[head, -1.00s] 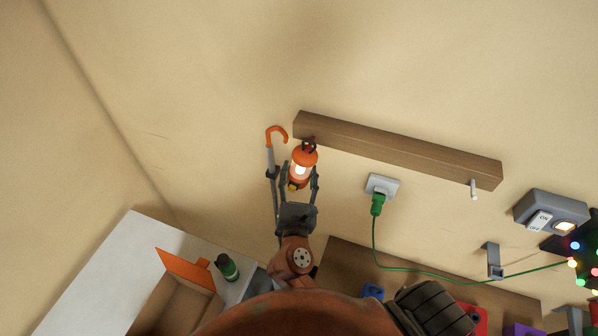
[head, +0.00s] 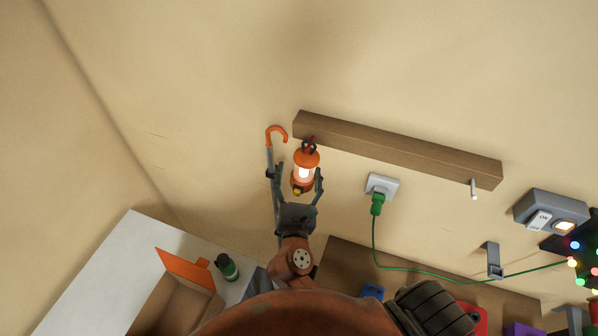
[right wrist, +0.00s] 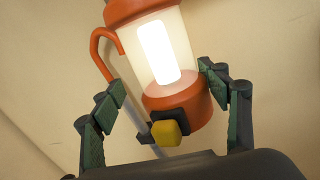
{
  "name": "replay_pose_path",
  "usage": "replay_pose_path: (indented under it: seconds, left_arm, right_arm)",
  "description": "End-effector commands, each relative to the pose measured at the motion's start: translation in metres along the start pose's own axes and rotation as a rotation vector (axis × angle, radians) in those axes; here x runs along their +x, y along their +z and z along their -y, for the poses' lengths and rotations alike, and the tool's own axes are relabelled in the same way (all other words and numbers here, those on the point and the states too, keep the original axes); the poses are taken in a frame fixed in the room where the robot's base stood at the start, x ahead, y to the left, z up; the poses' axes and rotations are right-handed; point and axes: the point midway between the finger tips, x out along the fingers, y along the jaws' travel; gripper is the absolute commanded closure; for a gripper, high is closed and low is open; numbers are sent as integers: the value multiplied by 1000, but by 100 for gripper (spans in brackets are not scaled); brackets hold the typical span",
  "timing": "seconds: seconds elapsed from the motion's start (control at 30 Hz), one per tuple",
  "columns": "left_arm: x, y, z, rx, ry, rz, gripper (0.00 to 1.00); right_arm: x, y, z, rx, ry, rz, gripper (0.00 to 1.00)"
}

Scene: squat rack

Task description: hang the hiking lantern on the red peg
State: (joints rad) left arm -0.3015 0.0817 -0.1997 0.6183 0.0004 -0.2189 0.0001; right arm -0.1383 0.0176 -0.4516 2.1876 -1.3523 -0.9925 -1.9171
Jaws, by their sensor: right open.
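The hiking lantern (head: 306,163), orange with a glowing white middle, is upright at the left end of the wooden rail (head: 400,149). Its dark top handle is at the red peg (head: 309,141), which is mostly hidden by it; it appears to hang there. My right gripper (head: 298,177) is open around the lantern's lower part, with a finger on each side. In the right wrist view the lantern (right wrist: 160,50) stands between the spread fingers, with gaps to them and its yellow knob (right wrist: 168,134) facing the palm. My left gripper is not in view.
A grey stick with an orange hook (head: 277,133) is close by the left finger. A white peg (head: 474,188) is at the rail's right end. Below are a socket (head: 382,185) with a green plug and a switch box (head: 550,210). The wall above is clear.

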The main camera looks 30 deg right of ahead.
Motion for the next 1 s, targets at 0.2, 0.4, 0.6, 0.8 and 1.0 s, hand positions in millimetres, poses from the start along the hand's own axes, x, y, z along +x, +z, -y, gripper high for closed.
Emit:
replay_pose_path:
  seconds: [0.2, 0.4, 0.6, 0.8, 1.0]
  left_arm:
    - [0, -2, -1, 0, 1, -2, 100]
    - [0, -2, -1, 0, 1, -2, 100]
    - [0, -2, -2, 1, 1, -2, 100]
    - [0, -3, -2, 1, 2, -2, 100]
    - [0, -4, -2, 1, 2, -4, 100]
  right_arm:
    - [-28, -1, 0, 0, 0, -3, 31]
    - [-57, -1, 0, -1, -1, -3, 31]
    - [-74, 0, 0, 1, 0, 0, 31]
    - [-77, 1, 0, 1, 0, 1, 31]
    - [-77, 1, 0, 1, -1, 1, 31]
